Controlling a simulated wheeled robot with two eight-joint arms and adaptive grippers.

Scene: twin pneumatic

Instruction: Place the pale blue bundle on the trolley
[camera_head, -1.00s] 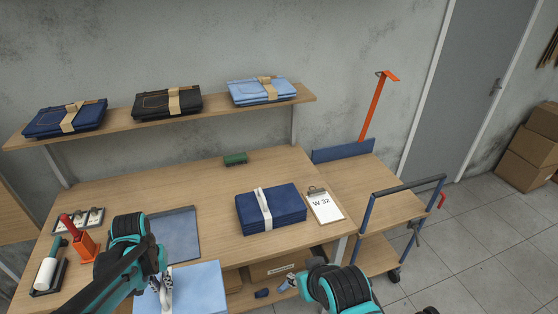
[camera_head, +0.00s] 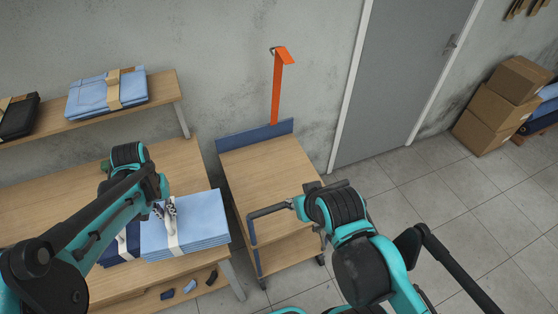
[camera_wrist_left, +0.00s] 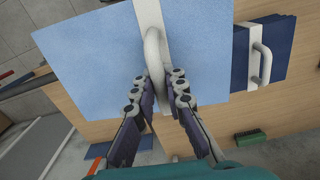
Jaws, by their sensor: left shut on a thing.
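The pale blue bundle (camera_head: 203,222) with a white band and loop handle hangs from my left gripper (camera_head: 165,208), in front of the dark blue bundle. In the left wrist view, the gripper's fingers (camera_wrist_left: 165,95) close on the white handle (camera_wrist_left: 154,50) of the pale blue bundle (camera_wrist_left: 85,55). The trolley (camera_head: 262,170) stands to the right of the table, its wooden top deck bare. My right gripper (camera_head: 296,205) is by the trolley's near handle bar; its fingers are too small and covered to read.
The dark blue bundle (camera_head: 118,250) lies on the table (camera_head: 60,215), partly hidden. A pale blue folded stack (camera_head: 105,95) sits on the wall shelf. An orange post (camera_head: 278,90) rises behind the trolley. Boxes (camera_head: 488,128) stand far right. Floor right of the trolley is clear.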

